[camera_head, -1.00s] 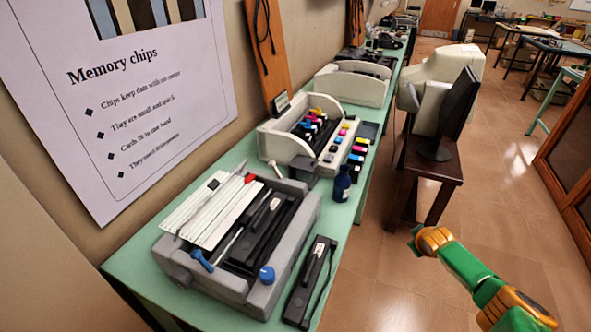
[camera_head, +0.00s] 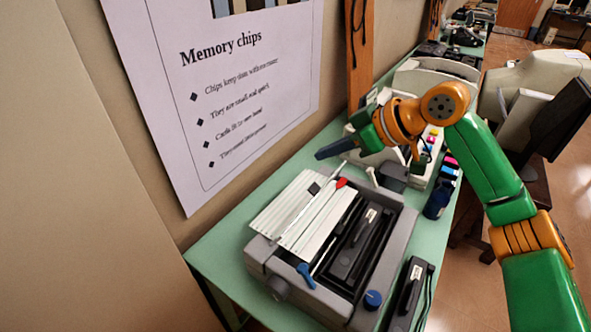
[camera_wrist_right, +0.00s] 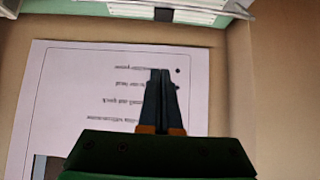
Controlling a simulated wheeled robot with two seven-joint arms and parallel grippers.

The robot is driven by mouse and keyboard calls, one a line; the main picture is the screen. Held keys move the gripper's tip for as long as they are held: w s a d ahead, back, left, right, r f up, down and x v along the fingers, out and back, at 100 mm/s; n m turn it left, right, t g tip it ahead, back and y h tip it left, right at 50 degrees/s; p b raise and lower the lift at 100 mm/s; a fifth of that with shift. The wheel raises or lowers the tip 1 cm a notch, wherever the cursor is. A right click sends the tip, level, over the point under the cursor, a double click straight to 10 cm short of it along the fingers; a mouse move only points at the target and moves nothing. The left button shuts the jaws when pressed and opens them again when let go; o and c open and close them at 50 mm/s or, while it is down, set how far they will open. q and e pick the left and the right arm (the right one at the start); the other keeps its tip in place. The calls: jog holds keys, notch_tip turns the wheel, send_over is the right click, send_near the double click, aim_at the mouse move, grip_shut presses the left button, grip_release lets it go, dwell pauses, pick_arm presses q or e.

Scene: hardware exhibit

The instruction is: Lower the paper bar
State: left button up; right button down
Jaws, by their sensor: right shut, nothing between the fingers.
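The grey printer (camera_head: 397,240) sits on the green table with striped white paper (camera_head: 318,228) on its left part. A thin pale bar (camera_head: 339,170) runs lengthwise over the paper; its far end sticks up beside a red tip (camera_head: 341,183). I cannot tell how far it stands off the paper. My right gripper (camera_head: 320,155) is shut and empty, above and beyond the printer's far end, pointing left toward the wall, apart from the bar. In the right wrist view its closed fingers (camera_wrist_right: 161,72) show before the poster. My left gripper is out of view.
The wall with the memory chips poster (camera_head: 240,100) is close on the left. A dark blue bottle (camera_head: 437,200), ink cartridges and a second pale machine stand beyond the printer. A black device (camera_head: 408,290) lies to its right. The space above the printer is free.

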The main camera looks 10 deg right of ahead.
aim_at(312, 186)
jog(key=f+p, duration=0.1)
jog(key=f, duration=0.1)
jog(key=w+a+f+p, duration=0.1)
jog(key=f, duration=0.2)
jog(key=w+f+p, duration=0.1)
jog(key=f, duration=0.2)
jog(key=shift+a+f, duration=0.2)
jog(key=shift+a, duration=0.2)
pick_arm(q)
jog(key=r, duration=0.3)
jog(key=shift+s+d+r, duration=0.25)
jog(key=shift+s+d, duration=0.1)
pick_arm(e)
jog(key=shift+w+a+f, duration=0.1)
jog(key=shift+a, duration=0.05)
